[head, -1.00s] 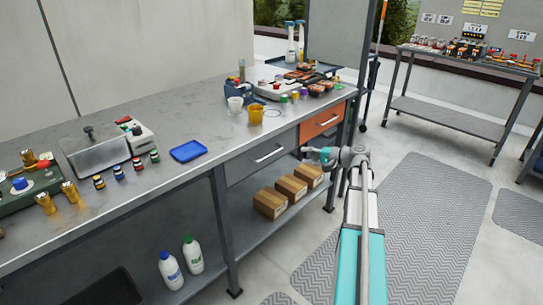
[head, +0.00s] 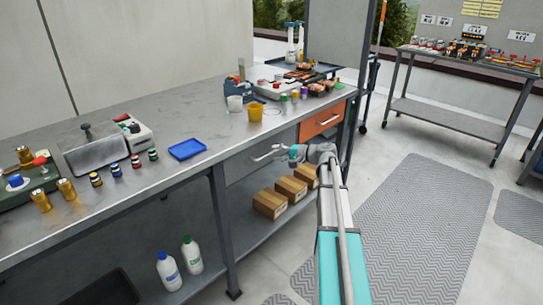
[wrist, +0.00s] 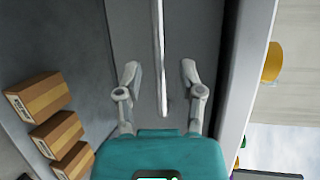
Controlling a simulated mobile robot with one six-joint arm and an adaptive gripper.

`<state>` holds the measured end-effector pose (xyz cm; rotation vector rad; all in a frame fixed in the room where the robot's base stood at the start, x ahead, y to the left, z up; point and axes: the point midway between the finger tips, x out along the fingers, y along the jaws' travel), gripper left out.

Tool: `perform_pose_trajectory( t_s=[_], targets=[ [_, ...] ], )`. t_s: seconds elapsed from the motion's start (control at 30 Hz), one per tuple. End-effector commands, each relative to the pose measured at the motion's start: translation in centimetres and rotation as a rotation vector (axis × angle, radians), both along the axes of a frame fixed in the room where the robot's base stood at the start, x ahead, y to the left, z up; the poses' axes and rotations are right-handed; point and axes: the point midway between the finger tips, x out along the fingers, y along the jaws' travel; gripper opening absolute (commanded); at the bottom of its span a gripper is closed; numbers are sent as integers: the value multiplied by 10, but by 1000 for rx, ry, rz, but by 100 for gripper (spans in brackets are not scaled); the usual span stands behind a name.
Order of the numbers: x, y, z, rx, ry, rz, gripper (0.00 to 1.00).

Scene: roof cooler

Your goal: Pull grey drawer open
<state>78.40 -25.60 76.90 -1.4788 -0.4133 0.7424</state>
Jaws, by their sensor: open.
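The grey drawer (head: 247,164) is under the workbench top, left of an orange drawer (head: 321,122). It looks shut. Its light bar handle (head: 265,153) is partly hidden behind my gripper in the head view. My gripper (head: 280,155) is in front of the right part of this drawer. In the wrist view the handle (wrist: 158,50) runs upright in the picture, and its near end lies between the two spread fingers of my gripper (wrist: 160,72). The fingers are apart from the bar on both sides. I cannot tell how far the fingertips are from the drawer front.
Cardboard boxes (head: 270,203) stand on the lower shelf below the drawer. The floor with a grey mat (head: 420,215) is clear at the right.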

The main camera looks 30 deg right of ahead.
Motion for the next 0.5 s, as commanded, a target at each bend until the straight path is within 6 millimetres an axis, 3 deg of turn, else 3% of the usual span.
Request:
perform_pose_trajectory(
  t_s=[0.2, 0.5],
  targets=[
    [14, 13, -4, 0, 0, 0, 50],
    [17, 16, -4, 0, 0, 0, 50]
  ],
)
